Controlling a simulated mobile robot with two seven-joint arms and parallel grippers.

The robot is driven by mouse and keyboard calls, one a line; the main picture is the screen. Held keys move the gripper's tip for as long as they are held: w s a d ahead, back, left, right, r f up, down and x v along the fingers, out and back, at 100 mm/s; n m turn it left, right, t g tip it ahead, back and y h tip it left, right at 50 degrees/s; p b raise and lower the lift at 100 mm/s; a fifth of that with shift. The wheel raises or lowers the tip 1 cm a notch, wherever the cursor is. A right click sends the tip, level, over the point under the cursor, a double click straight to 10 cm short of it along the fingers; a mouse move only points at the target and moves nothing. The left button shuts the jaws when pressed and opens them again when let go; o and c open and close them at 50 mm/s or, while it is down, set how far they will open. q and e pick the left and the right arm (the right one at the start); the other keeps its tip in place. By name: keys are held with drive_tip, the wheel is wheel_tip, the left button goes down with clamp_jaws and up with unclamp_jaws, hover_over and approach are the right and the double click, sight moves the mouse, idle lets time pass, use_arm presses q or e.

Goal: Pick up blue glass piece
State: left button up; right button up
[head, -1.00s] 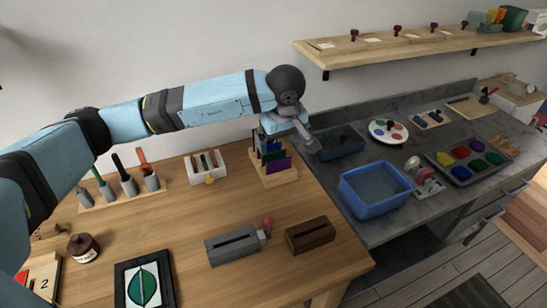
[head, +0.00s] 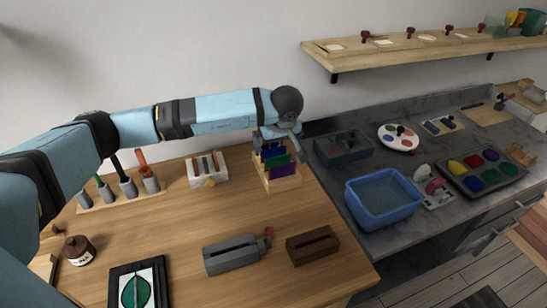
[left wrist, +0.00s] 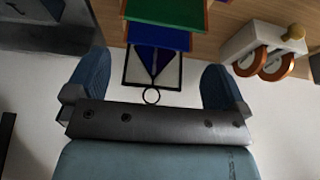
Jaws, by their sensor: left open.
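The blue glass piece (head: 269,152) stands upright at the back of a wooden rack (head: 284,184), behind a green piece (head: 280,160) and a purple piece (head: 284,170). My left gripper (head: 281,141) is open, pointing down just above the back of the rack, partly covering the blue piece. In the left wrist view, the blue piece (left wrist: 158,36) shows just beyond the open fingers (left wrist: 155,68), beside the green piece (left wrist: 165,12). A thin dark frame with a ring (left wrist: 152,96) shows between the fingers. Contact with the blue piece is not visible. My right gripper is not in view.
A grey slotted block (head: 231,255) and a brown one (head: 312,246) lie in front. A blue tub (head: 383,199) and grey tray (head: 342,150) sit on the counter at right. The table's middle is clear.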

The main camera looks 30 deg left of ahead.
sight(274, 149)
use_arm(q)
drive_tip(key=x, duration=0.4)
drive_tip(key=shift+w+f, duration=0.1)
drive_tip(key=shift+f, duration=0.05)
drive_tip(key=c, duration=0.8)
drive_tip(key=shift+o, duration=0.2)
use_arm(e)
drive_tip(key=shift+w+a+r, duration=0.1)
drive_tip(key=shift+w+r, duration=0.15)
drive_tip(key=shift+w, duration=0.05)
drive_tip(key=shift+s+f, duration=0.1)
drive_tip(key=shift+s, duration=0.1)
